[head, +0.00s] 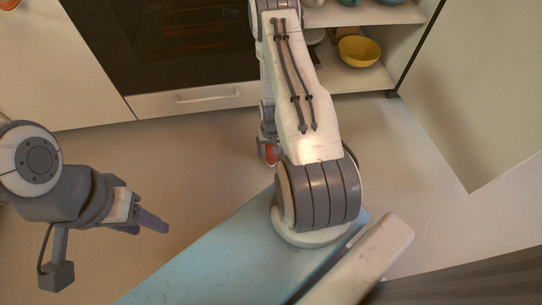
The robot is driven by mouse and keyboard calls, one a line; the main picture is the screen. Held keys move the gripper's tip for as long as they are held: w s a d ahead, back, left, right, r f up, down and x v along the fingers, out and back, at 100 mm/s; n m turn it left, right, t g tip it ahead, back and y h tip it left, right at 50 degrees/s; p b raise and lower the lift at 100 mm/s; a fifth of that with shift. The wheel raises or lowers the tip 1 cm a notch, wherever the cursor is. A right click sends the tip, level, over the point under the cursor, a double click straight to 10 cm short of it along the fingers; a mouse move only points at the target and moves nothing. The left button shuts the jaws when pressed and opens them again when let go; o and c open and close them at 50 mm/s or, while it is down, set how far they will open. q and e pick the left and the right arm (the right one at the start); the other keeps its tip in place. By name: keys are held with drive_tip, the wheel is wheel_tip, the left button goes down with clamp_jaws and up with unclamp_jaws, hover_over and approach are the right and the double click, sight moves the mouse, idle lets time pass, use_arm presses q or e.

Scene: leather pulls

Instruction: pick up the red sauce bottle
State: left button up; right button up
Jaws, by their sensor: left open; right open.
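A small red object (270,154), which looks like the red sauce bottle, shows low beside my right arm. Most of it is hidden by the arm, so I cannot tell whether it touches the gripper. My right gripper (267,151) is only partly visible there, pointing down, with its jaws open and grey parts close around the red object. My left gripper (148,219) is open and empty over the floor at the left, well apart from the red object.
An orange-red item (8,4) is cut off at the top left corner. A dark oven (160,40) with a drawer (195,98) stands at the back. A yellow bowl (358,51) sits on a shelf (345,80) at the upper right. The floor (185,165) between my arms is clear.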

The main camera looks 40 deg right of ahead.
wheel_tip(320, 180, down, 2)
drive_tip(key=shift+f+b, duration=0.15)
drive_tip(key=shift+b, duration=0.35)
use_arm(q)
drive_tip(key=shift+f, duration=0.85)
use_arm(e)
drive_tip(key=c, duration=0.8)
